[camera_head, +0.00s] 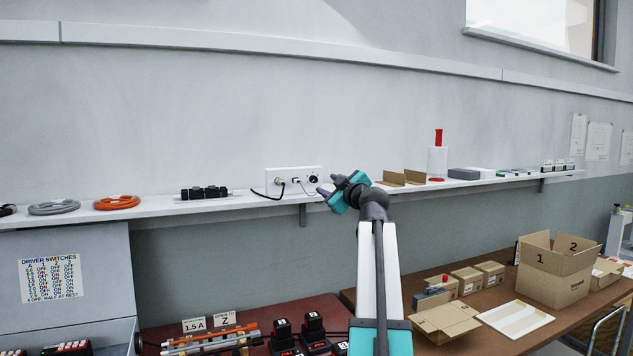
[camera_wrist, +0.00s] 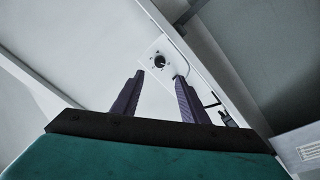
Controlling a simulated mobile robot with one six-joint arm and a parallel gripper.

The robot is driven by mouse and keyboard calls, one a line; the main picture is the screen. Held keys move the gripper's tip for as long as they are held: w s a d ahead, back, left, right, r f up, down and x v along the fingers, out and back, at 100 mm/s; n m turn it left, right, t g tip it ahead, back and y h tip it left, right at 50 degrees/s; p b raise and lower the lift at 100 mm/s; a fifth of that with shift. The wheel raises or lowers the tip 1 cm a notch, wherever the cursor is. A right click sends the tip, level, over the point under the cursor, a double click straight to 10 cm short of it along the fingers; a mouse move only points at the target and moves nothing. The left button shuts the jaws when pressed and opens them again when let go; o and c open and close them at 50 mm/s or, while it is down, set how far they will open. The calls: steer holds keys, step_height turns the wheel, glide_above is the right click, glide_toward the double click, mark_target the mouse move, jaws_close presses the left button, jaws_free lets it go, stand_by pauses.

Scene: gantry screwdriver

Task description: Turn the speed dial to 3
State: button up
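The speed dial (camera_head: 313,177) appears to be the round black knob at the right end of a white panel (camera_head: 272,177) on the wall, just above the shelf. The knob also shows in the wrist view (camera_wrist: 159,61), beyond and between my fingertips. Its marks and setting are too small to read. My gripper (camera_head: 328,187) is in front of the panel's right end, close to the knob in the picture. In the wrist view my gripper (camera_wrist: 158,76) has its two dark fingers spread, with nothing between them. I cannot tell the remaining distance; no contact shows.
Cables are plugged into the panel left of the knob. A narrow shelf (camera_head: 240,202) runs below, holding a black strip (camera_head: 204,193), cable coils, cardboard pieces (camera_head: 404,177) and a white-red bottle (camera_head: 437,160). Benches with drivers and boxes (camera_head: 555,270) stand lower.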

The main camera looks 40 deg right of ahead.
mark_target(314, 180)
steer(key=shift+p+x, duration=0.7)
steer(key=shift+x, duration=4.4)
jaws_close()
